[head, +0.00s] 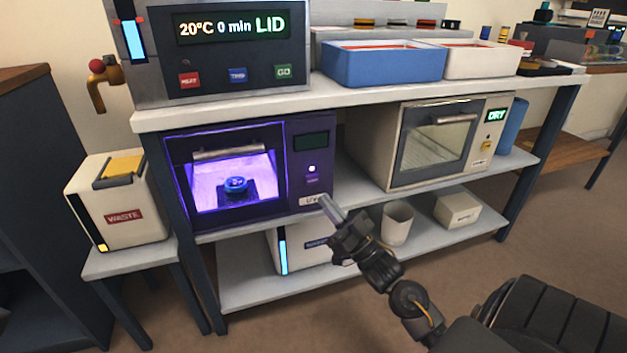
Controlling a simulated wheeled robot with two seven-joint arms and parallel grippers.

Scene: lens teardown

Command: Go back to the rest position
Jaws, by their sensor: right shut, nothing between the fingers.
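My right gripper (333,211) is shut and empty. It is in front of the purple UV box (255,215), near the small UV label at the box's lower right; I cannot tell whether it touches. The UV box's door is shut, its inside glows violet, and a blue round part (236,185) sits on a dark stand inside. My right arm comes in from the lower right. My left gripper is not in view.
The bench (350,98) carries a heater reading "20°C 0 min LID" (230,45), a blue bin (380,68) and a white bin (480,63). A drying oven (437,140) stands right of the UV box. A waste box (120,205) stands left. A cup (397,222) is below.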

